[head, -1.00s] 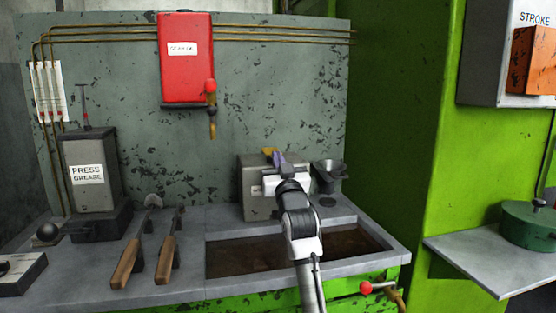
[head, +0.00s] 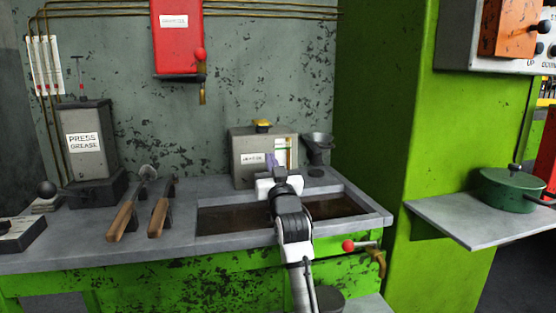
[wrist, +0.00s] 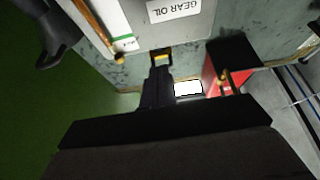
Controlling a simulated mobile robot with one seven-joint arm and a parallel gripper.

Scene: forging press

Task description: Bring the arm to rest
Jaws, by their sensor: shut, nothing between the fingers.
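My gripper (head: 280,171) is in the middle of the head view. It is above the sunken basin of the bench and in front of the grey gear oil box (head: 246,172). In the wrist view its dark fingers (wrist: 157,85) are together with nothing held between them. The box also shows there, with its label (wrist: 174,9). A small purple piece (head: 271,160) shows between the gripper and the box; I cannot tell what it belongs to.
A yellow cap (head: 262,126) tops the box, and a dark funnel-shaped cup (head: 317,146) stands to its right. A red-knobbed tap (head: 349,246) projects from the bench front. A green pillar (head: 385,130) rises right.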

